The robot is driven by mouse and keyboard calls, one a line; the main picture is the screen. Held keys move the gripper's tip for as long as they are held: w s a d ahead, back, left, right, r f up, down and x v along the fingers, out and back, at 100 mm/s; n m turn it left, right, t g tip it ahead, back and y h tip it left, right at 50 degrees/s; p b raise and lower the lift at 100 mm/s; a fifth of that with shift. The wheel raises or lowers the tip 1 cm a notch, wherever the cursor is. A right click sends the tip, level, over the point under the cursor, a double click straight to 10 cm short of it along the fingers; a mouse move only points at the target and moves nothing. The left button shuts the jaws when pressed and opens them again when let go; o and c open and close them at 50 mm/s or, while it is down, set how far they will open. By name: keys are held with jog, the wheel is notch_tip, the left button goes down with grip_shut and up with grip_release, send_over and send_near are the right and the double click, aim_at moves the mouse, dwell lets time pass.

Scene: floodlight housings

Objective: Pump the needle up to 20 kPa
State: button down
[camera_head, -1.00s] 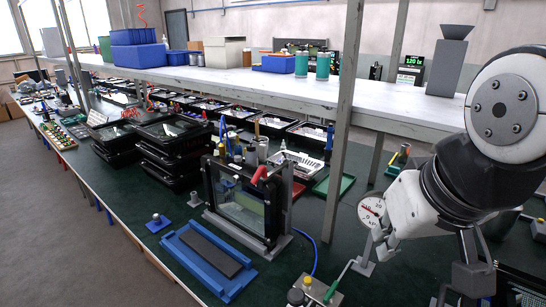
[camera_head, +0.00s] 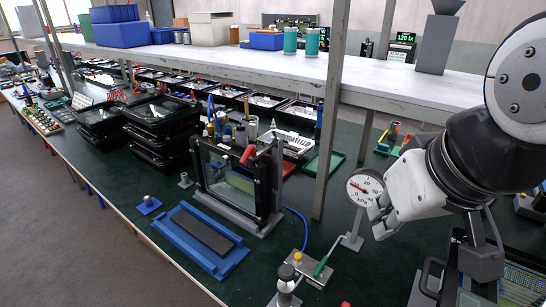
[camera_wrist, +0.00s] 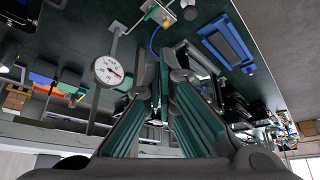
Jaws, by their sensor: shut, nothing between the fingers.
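A round white gauge (camera_head: 365,187) with a red needle stands on a grey post right of the glass-fronted frame. It also shows in the wrist view (camera_wrist: 108,70); its reading is too small to tell.
A glass-fronted frame (camera_head: 233,180) and a blue tray (camera_head: 215,270) stand left of the lever. A shelf post (camera_head: 327,150) rises behind the gauge. Green bench surface (camera_head: 375,275) is clear right of the lever.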

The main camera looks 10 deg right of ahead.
notch_tip(320, 180, up, 2)
jog(key=s+p, duration=0.2)
jog(key=n+g+p, duration=0.3)
jog(key=n+g, duration=0.2)
jog(key=n, duration=2.3)
send_over(285, 272)
notch_tip(285, 272, down, 25)
jog(key=shift+s+a+h, duration=0.3)
jog(key=shift+h, duration=0.1)
jog(key=f, duration=0.2)
jog(key=f+b, duration=0.1)
jog(key=f, duration=0.1)
jog(key=f+b, duration=0.1)
jog(key=f, duration=0.1)
jog(key=shift+w+d, duration=0.2)
jog(key=shift+w, duration=0.05)
jog(key=shift+f, duration=0.5)
